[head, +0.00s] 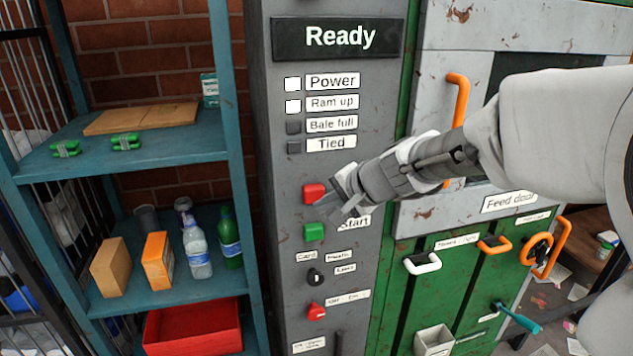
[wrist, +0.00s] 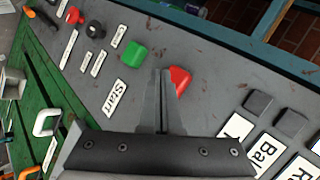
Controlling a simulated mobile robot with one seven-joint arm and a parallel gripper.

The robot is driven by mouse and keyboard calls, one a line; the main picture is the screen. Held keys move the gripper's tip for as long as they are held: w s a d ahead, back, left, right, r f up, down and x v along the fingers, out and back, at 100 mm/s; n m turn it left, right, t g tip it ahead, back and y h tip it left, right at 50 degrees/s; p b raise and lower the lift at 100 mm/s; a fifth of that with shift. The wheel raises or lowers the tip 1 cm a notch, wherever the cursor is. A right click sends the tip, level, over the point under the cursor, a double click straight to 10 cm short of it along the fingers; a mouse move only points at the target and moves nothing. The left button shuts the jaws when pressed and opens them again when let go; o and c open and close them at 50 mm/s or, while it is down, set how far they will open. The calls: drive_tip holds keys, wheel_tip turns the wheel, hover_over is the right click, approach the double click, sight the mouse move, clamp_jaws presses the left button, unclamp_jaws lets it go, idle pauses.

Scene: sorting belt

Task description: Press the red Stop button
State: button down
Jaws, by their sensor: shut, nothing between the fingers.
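The red Stop button (head: 313,193) sticks out of the grey control panel (head: 270,150), above the green Start button (head: 314,232). Its label is hidden behind my gripper. My gripper (head: 328,204) is shut and empty, with its fingertips close by the red button's lower right in the head view. In the wrist view the red button (wrist: 180,80) shows just right of the shut fingertips (wrist: 161,72), partly covered by them. The green button (wrist: 133,50) is to their left. I cannot tell whether the fingertips touch the red button.
The panel display (head: 338,38) reads "Ready"; the Power and Ram up lamps are lit white. A black selector knob (head: 315,276) and a red knob (head: 316,311) sit lower down. A shelf (head: 190,145) with bottles and boxes stands left; the green machine with handles is right.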

idle(0.3)
drive_tip(key=shift+w+a, duration=0.1)
drive_tip(key=shift+w, duration=0.3)
drive_tip(key=shift+w+a, duration=0.2)
drive_tip(key=shift+w, duration=0.45)
idle(0.7)
drive_tip(key=shift+s, duration=0.15)
drive_tip(key=shift+s+d+b, duration=0.3)
drive_tip(key=shift+s+b, duration=0.25)
drive_tip(key=shift+s, duration=0.4)
drive_tip(key=shift+s+d+b, duration=0.3)
drive_tip(key=shift+s+b, duration=0.2)
drive_tip(key=shift+s, duration=0.45)
drive_tip(key=shift+s+d+b, duration=0.25)
drive_tip(key=shift+s+b, duration=0.2)
drive_tip(key=shift+s, duration=0.5)
drive_tip(key=shift+s+d+b, duration=0.3)
drive_tip(key=shift+s+b, duration=0.2)
drive_tip(key=shift+s, duration=0.45)
